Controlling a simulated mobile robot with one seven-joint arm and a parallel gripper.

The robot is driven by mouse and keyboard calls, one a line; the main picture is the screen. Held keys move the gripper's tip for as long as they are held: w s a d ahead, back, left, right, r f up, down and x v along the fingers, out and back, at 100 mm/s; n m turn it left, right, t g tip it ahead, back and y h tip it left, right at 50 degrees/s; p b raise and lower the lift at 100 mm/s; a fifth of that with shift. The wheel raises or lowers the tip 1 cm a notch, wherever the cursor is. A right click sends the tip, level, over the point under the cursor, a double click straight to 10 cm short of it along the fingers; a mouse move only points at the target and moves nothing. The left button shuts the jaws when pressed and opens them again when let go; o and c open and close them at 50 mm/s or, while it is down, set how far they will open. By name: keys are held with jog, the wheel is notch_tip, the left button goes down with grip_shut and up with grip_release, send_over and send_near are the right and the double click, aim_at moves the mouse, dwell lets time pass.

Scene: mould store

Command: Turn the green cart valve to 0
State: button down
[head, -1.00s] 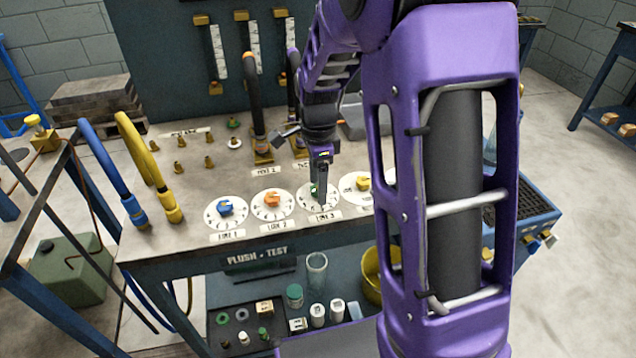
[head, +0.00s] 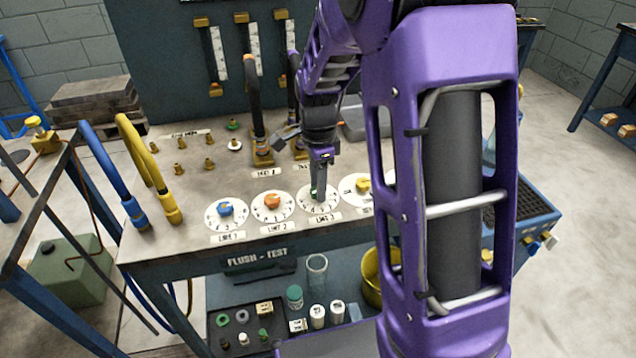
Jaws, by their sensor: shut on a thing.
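The green valve sits on a white numbered dial (head: 331,204), third in the row along the front of the cart top, above a label that seems to read LINE 3. Its green knob is almost wholly hidden behind my fingers. My gripper (head: 318,193) points down from above onto the middle of this dial and is shut on the knob. Which number the knob points to cannot be read here.
A blue valve (head: 225,208) and an orange valve (head: 272,201) stand on dials to the left, a yellow valve (head: 362,185) close on the right. Upright hoses, blue (head: 112,170) and yellow (head: 150,165), rise at the left edge. Small brass fittings (head: 181,142) stand behind.

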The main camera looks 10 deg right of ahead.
jog(key=n+p, duration=0.1)
jog(key=n, duration=0.3)
jog(key=n+p, duration=0.1)
jog(key=n, duration=0.8)
jog(key=shift+p, duration=0.4)
jog(key=n+p, duration=0.1)
jog(key=n, duration=0.3)
jog(key=shift+r+n, duration=0.1)
jog(key=shift+n, duration=0.2)
jog(key=n+p, duration=0.1)
jog(key=n, duration=0.5)
jog(key=shift+p, duration=0.4)
jog(key=n+p, duration=0.2)
jog(key=n, duration=0.4)
